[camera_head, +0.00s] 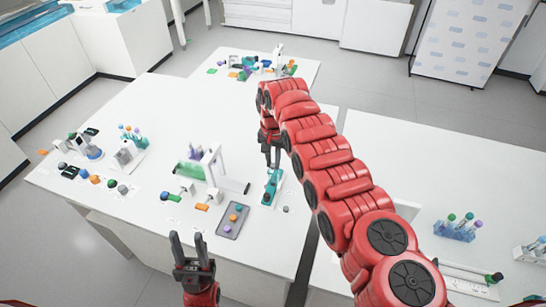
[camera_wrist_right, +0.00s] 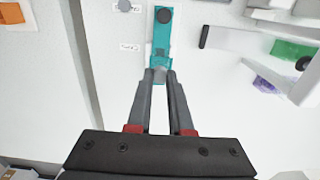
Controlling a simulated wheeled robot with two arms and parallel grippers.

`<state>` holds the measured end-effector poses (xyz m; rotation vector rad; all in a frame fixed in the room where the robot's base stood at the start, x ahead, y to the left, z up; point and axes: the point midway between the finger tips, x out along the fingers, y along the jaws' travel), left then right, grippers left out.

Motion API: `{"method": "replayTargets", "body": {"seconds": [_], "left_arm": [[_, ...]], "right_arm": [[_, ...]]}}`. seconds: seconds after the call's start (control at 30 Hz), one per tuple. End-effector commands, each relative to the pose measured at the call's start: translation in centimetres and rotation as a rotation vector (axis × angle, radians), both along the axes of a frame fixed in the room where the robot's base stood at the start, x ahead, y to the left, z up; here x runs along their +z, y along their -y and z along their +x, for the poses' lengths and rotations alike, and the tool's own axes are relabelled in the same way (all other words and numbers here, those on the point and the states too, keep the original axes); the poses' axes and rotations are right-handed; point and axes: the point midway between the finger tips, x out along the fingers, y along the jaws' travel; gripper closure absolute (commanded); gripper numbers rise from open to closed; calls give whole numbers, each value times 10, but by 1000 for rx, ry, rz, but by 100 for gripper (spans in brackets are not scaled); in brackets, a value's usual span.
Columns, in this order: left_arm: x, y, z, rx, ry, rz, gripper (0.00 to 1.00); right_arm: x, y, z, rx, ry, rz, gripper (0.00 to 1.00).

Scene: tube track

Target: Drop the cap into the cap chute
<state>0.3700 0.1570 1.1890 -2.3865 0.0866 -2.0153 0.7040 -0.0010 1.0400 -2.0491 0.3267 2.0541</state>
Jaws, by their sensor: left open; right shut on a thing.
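My right gripper (camera_head: 272,163) is over the upper end of a long teal fixture (camera_head: 273,183). In the right wrist view the same gripper (camera_wrist_right: 160,74) has its fingertips close together at the near end of the teal fixture (camera_wrist_right: 161,38). It is shut on a small grey piece, probably the cap, mostly hidden between the fingertips. The fixture has a dark round part (camera_wrist_right: 165,15) at its far end. I cannot tell for certain which part is the cap chute. My left gripper (camera_head: 190,246) is open and empty by the table's front edge.
A grey tray (camera_head: 226,234) with several coloured caps lies left of the teal fixture. A white stand (camera_head: 212,162) with a green part is behind it. A small grey disc (camera_head: 285,209) lies right of the fixture. Tube racks stand at the far left.

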Motion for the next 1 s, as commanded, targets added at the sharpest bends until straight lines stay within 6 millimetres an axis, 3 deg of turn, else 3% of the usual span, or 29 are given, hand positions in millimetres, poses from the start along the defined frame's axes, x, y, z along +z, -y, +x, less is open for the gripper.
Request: {"method": "replayTargets", "body": {"seconds": [0.03,0.17,1.0], "left_arm": [[-9,0,0,0,0,0,59],[-14,0,0,0,0,0,59],[-17,0,0,0,0,0,59]], "right_arm": [[-9,0,0,1,1,1,100],[-15,-1,0,1,1,1,100],[-13,-1,0,1,0,0,100]]}}
